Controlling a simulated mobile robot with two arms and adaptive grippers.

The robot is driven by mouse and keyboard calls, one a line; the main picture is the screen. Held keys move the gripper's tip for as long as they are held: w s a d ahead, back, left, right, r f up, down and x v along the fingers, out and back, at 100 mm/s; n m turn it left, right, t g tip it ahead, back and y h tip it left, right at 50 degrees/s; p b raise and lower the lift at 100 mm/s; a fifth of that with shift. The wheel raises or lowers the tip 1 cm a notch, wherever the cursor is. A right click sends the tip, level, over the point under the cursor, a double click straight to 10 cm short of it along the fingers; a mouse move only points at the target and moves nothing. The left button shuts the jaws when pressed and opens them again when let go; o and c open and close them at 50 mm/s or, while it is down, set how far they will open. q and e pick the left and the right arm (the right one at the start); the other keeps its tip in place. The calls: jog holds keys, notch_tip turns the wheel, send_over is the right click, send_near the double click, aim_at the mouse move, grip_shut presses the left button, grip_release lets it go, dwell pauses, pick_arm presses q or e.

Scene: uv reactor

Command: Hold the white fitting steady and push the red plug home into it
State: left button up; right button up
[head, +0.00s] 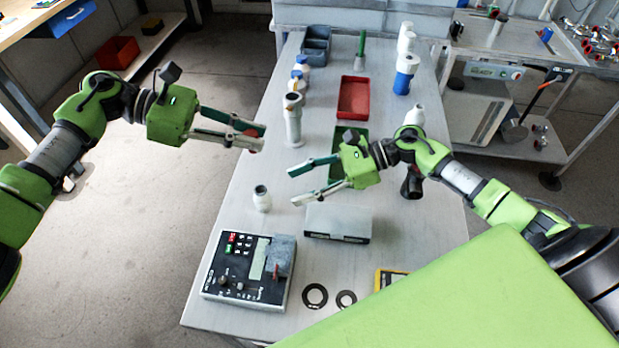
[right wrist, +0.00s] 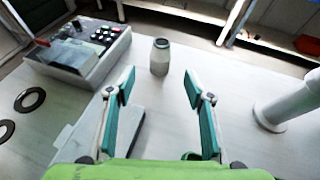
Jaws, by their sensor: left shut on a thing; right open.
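The white fitting (head: 262,199) stands upright on the table, left of my right gripper. It also shows in the right wrist view (right wrist: 160,60), with a dark opening at its top. My right gripper (head: 293,186) is open and empty; in the right wrist view its fingers (right wrist: 157,82) point toward the fitting, one on each side of it and apart from it. My left gripper (head: 258,138) is shut on the red plug (head: 253,149), of which only a small part shows. It is raised near the table's left edge, farther back than the fitting.
A control box (head: 243,292) with buttons and a grey case (head: 338,221) lie in front. A tall white piece (head: 292,122) and a red tray (head: 368,97) stand farther back. Bare table surrounds the fitting.

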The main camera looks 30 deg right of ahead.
aim_at(269, 195)
jog(key=x, duration=1)
jog(key=c, duration=1.2)
jog(key=shift+c, duration=0.2)
pick_arm(q)
jog(key=shift+a+f+n+t+h, duration=0.1)
jog(key=shift+f+n+t+h, duration=0.05)
jog(key=shift+f+n+t, duration=0.95)
jog(key=shift+f+n+t+h, duration=0.1)
jog(key=shift+f+n+t, duration=0.9)
jog(key=shift+t, duration=0.65)
jog(key=shift+a+f+n+t+h, duration=0.15)
jog(key=shift+f+n+t, duration=0.65)
jog(key=shift+n+t, duration=0.55)
jog(key=shift+d, duration=0.1)
